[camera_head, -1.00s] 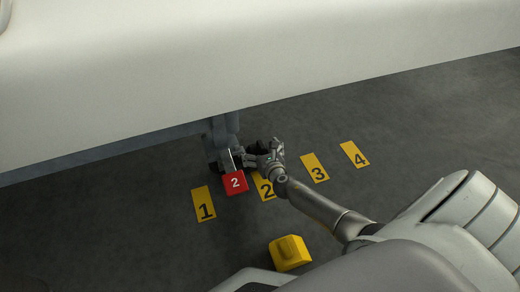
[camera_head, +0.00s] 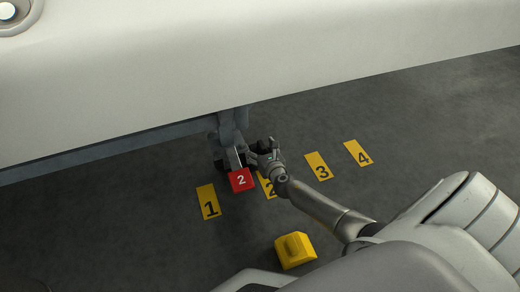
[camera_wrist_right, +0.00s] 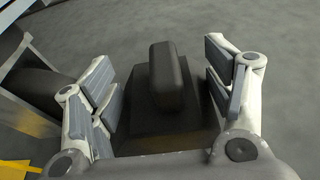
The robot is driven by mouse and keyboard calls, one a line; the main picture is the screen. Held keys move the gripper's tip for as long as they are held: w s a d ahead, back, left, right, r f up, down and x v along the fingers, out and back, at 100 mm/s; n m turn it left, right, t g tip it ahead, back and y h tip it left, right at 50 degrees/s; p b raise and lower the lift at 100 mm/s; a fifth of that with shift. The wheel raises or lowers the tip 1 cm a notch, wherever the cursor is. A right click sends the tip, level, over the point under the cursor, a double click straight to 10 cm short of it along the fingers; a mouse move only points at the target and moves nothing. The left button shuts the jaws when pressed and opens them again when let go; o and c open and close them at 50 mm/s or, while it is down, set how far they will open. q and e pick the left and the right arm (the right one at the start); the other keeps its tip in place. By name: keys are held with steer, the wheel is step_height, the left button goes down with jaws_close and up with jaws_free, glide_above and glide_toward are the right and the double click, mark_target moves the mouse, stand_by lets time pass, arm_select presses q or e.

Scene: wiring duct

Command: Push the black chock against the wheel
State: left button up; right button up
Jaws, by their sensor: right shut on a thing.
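The black chock (camera_wrist_right: 172,85) fills the middle of the right wrist view, a dark block with a raised grip on top. My right gripper (camera_head: 258,158) has its finger pads on both sides of the chock and is shut on it, low over the floor. The wheel (camera_head: 217,153) is a dark tyre under the white body, just left of my gripper in the head view. A dark rounded tyre also shows at the left of the wrist view (camera_wrist_right: 40,85). Whether chock and wheel touch is hidden. My left gripper is not in view.
A red tag marked 2 (camera_head: 242,180) hangs by the wheel. Yellow floor plates 1 (camera_head: 208,203), 2 (camera_head: 267,187), 3 (camera_head: 317,166) and 4 (camera_head: 357,153) lie in a row. A yellow chock (camera_head: 295,251) sits nearer me. The white body (camera_head: 200,70) overhangs.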

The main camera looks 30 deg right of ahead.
steer(key=shift+a, duration=0.25)
steer(key=o, duration=1.5)
steer(key=shift+s+a, duration=0.1)
steer(key=v, duration=0.7)
steer(key=d+v, duration=0.1)
steer(key=v, duration=0.3)
steer(key=shift+s+a+r, duration=0.1)
steer(key=shift+s+r, duration=0.1)
steer(key=shift+s, duration=0.2)
